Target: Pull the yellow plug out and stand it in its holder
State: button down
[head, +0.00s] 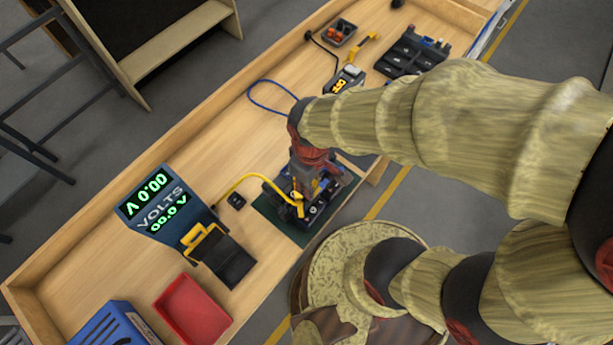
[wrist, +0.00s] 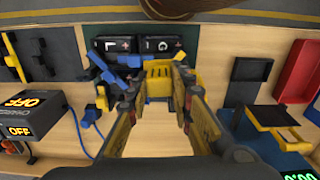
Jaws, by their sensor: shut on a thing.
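The yellow plug (wrist: 158,76) shows in the wrist view between my gripper's fingertips (wrist: 157,84), a slotted block close to black blocks marked with plus signs (wrist: 160,46). My gripper (head: 312,190) is shut on it. In the head view the gripper is over a blue and black device on a dark green mat (head: 269,212), and yellow parts (head: 298,204) show beside it. A yellow cable (head: 240,181) runs left from there. Whether the plug is still seated is hidden. I cannot tell for certain which thing is the holder.
A volts display (head: 152,208) stands left, with a black block and yellow bracket (head: 205,240) beside it. A red tray (head: 193,308) and blue box (head: 113,326) are nearer. A charger (head: 345,79) and black rack (head: 412,52) stand farther back. The wooden bench has raised edges.

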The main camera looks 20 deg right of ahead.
jog(key=n, duration=0.3)
jog(key=shift+r+n, duration=0.1)
jog(key=shift+n, duration=0.3)
jog(key=n, duration=0.4)
jog(key=shift+n+p, duration=0.3)
jog(key=shift+p, duration=0.1)
jog(key=n, duration=0.4)
jog(key=shift+n, duration=0.4)
jog(key=n, duration=0.4)
jog(key=shift+p, duration=0.35)
jog(key=w+a, duration=0.5)
jog(key=a, duration=0.6)
jog(key=w+a, duration=0.4)
jog(key=a, duration=0.6)
jog(key=shift+w+a+f+b, duration=0.2)
jog(key=shift+w+a+b, duration=0.15)
jog(key=shift+a+b, duration=0.05)
jog(key=shift+f+b, duration=4.25)
jog(key=shift+f, duration=2.75)
